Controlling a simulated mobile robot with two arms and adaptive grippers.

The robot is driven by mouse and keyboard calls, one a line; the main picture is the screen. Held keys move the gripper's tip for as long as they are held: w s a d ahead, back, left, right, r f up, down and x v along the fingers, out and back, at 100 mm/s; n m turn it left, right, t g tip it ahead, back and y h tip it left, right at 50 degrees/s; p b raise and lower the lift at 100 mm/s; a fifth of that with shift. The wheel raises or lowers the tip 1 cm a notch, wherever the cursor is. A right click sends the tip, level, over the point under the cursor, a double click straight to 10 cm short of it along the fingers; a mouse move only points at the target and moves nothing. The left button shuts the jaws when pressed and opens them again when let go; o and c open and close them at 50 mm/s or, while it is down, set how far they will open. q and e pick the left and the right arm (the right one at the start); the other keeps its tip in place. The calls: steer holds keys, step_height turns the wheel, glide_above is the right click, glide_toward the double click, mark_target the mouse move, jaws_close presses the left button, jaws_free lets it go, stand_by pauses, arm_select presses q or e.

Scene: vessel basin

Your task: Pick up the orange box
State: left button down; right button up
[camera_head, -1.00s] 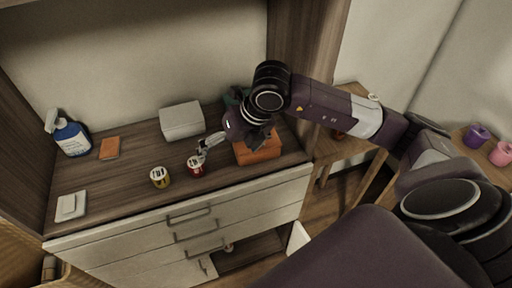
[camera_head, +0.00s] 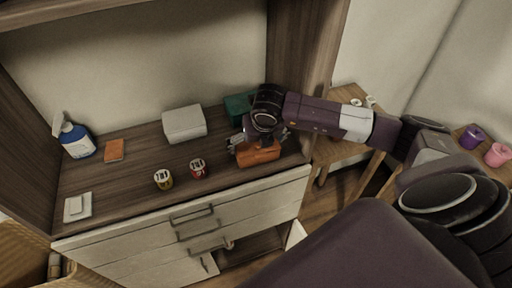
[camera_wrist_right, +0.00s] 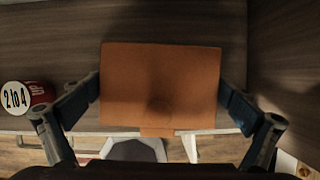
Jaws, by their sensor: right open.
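The orange box (camera_head: 258,155) sits on the right part of the wooden dresser top, near its front edge. In the right wrist view the orange box (camera_wrist_right: 160,85) lies between the two open fingers, seen from above. My right gripper (camera_head: 254,146) is over the box and hides part of it in the head view. Its fingers also show in the wrist view (camera_wrist_right: 160,105), one on each side of the box, with small gaps. A small flat orange item (camera_head: 114,150) lies at the left of the dresser. My left gripper is not in view.
A white box (camera_head: 184,124) and a dark green box (camera_head: 238,107) stand behind. A blue spray bottle (camera_head: 76,138) is at far left. A wooden side panel (camera_head: 304,75) rises at right.

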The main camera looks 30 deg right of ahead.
steer(key=c, duration=0.9)
